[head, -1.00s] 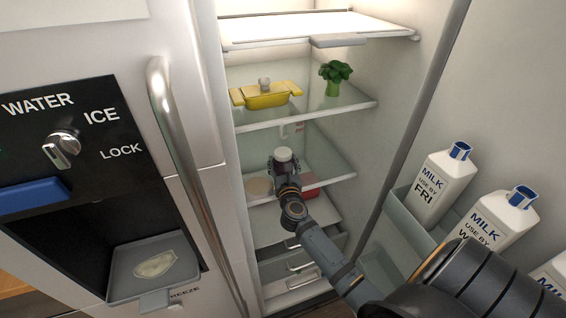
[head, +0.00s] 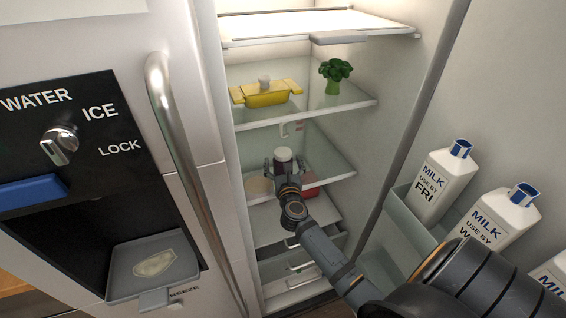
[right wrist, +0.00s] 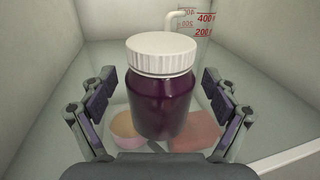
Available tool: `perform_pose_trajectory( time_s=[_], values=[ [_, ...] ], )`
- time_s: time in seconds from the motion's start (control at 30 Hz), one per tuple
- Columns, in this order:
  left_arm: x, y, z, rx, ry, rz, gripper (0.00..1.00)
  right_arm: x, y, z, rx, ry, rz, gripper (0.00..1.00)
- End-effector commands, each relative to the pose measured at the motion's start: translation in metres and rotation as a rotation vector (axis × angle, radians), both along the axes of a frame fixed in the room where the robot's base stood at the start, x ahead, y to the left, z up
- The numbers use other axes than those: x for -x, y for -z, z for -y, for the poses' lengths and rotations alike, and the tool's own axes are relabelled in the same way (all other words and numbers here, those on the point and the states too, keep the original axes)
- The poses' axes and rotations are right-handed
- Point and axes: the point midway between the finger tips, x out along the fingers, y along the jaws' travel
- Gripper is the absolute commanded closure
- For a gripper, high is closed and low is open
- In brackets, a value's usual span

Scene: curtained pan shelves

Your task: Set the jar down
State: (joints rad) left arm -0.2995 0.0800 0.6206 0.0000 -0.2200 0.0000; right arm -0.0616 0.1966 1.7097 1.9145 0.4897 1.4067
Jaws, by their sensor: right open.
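The jar (right wrist: 160,100) is dark purple with a white ribbed lid and stands upright on a glass shelf. In the head view the jar (head: 284,155) shows its white lid above my right gripper (head: 284,165). In the right wrist view my right gripper (right wrist: 160,112) is open, with one finger on each side of the jar and a clear gap on both sides. The jar's far side is hidden. My left gripper is not in the head view.
A yellow lidded dish (head: 266,97) and a green leafy plant (head: 334,76) stand on the shelf above. A round tan item (head: 258,186) and a red item (head: 310,188) lie below. A measuring jug (right wrist: 196,24) is behind the jar. Milk cartons (head: 445,172) stand in the door.

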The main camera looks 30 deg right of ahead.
Motion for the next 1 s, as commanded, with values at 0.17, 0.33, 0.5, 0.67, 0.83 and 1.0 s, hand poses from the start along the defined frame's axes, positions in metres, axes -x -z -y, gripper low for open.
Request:
perform_pose_trajectory(
  time_s=[0.17,0.33,0.5,0.67,0.83,1.0],
  values=[
    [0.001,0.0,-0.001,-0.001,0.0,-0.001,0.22,0.011,0.002,-0.006,-0.001,-0.001,-0.003,0.12],
    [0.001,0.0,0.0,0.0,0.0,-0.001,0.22,0.048,0.003,-0.023,-0.004,0.0,-0.005,0.12],
    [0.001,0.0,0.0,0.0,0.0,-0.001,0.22,0.083,0.001,-0.04,-0.004,0.001,-0.003,0.12],
    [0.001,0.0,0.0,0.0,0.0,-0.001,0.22,0.102,0.0,-0.05,-0.003,0.0,-0.001,0.12],
    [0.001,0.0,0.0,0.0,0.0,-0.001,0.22,0.108,0.0,-0.053,0.0,0.0,0.0,0.12],
    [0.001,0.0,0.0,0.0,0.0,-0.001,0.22,0.108,0.0,-0.053,0.0,0.0,0.0,0.12]
  ],
)
